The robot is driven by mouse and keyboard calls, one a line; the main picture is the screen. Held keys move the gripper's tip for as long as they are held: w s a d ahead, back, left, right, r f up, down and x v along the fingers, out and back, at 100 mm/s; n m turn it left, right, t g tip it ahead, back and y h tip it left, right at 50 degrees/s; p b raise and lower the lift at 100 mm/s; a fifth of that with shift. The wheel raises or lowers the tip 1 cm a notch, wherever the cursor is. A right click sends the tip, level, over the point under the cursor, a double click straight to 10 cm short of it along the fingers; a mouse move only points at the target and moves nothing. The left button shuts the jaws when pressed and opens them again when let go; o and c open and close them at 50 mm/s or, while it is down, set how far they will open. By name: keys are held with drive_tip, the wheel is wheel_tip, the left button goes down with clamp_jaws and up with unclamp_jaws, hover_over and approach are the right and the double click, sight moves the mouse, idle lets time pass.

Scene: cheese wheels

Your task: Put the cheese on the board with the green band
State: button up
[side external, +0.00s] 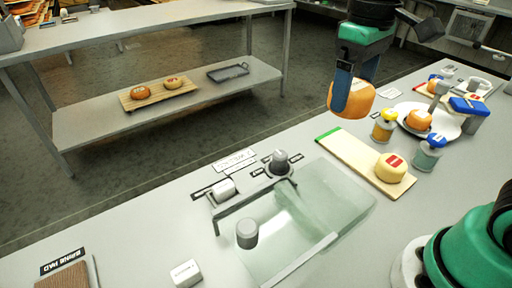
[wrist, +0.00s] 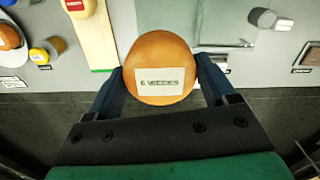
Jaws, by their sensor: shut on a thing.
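An orange cheese wheel (side external: 352,98) is held above the counter near the far, green-banded end of a pale wooden board (side external: 350,152). In the wrist view, the held cheese (wrist: 160,50) shows a white label reading "6 WEEKS". My gripper (side external: 345,92) is shut on it, with one blue finger on each side (wrist: 160,66). The board's green band (side external: 328,134) is at its far left end in the side view. A yellow cheese with a red label (side external: 391,168) sits on the board's near end. The board also shows in the wrist view (wrist: 95,42), left of the held cheese.
A clear glass cover (side external: 335,195) lies left of the board. The board's middle is bare.

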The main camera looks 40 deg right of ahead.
drive_tip(key=w+d, duration=0.4)
drive_tip(key=d, duration=0.5)
hover_over(355, 152)
wheel_tip(355, 152, down, 15)
drive_tip(key=shift+d+f, duration=0.1)
drive_tip(key=shift+f, duration=2.2)
drive_tip(key=shift+f, duration=0.15)
drive_tip(key=o, duration=1.2)
wheel_tip(355, 152, up, 12)
drive_tip(key=a+t, duration=0.2)
drive_tip(key=a, duration=0.2)
drive_tip(key=s+a+m+t, duration=0.1)
drive_tip(key=a+t, duration=0.1)
drive_tip(key=a, duration=0.3)
drive_tip(key=s+a+t, duration=0.1)
drive_tip(key=a+t, duration=0.2)
drive_tip(key=a, duration=0.2)
drive_tip(key=shift+s+f+m, duration=0.1)
drive_tip(key=shift+f+m, duration=0.15)
drive_tip(key=shift+m, duration=0.15)
